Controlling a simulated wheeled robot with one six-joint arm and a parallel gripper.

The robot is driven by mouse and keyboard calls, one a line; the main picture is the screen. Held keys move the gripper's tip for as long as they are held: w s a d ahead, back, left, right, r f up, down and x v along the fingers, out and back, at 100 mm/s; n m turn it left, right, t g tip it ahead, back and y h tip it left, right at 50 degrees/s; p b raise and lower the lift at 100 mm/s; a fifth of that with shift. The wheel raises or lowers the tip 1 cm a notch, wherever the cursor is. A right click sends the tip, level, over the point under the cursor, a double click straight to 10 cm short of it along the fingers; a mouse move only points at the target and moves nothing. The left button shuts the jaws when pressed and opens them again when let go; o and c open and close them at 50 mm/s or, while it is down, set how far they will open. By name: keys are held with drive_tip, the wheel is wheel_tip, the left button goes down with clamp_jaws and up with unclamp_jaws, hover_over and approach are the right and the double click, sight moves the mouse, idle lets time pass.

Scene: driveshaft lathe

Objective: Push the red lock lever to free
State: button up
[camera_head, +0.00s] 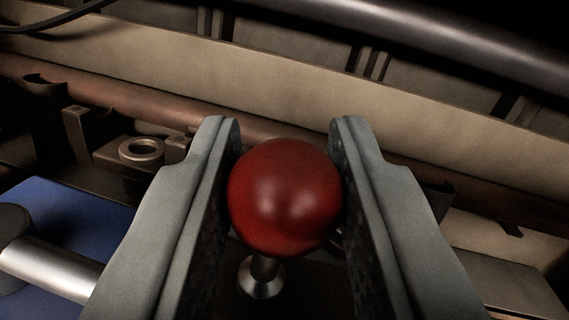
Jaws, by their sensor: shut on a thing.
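The red lock lever shows as a round, glossy red knob (285,196) in the middle of the head camera view. A short metal stem (262,277) shows below the knob, and the rest of the lever is hidden. My gripper (285,150) has its two grey fingers on the left and right of the knob. It is shut on the knob, with the fingertips reaching a little past it.
A brownish rod (170,105) runs across behind the gripper. A metal bracket with a ring (141,151) sits at the left. A silver cylinder (50,270) lies by a blue surface (75,215) at the lower left. A dark pipe (430,45) crosses the top right.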

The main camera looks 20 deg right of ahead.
drive_tip(key=t, duration=0.1)
drive_tip(key=s+t, duration=0.1)
drive_tip(key=n+t, duration=0.1)
drive_tip(key=shift+s+a+f+t, duration=0.2)
drive_tip(key=shift+a+f+t, duration=0.1)
drive_tip(key=shift+a+t, duration=0.1)
drive_tip(key=shift+s+a+f+n+t, duration=0.15)
drive_tip(key=shift+s+n+t, duration=0.15)
drive_tip(key=shift+t, duration=0.45)
drive_tip(key=shift+s+d+f+n+t, duration=0.1)
drive_tip(key=shift+s+f+n+t, duration=0.15)
drive_tip(key=shift+t, duration=0.5)
drive_tip(key=shift+a+r, duration=0.1)
drive_tip(key=o, duration=1)
drive_tip(key=shift+c, duration=0.2)
drive_tip(key=v, duration=1.7)
drive_tip(key=shift+f, duration=0.2)
drive_tip(key=shift+s, duration=0.15)
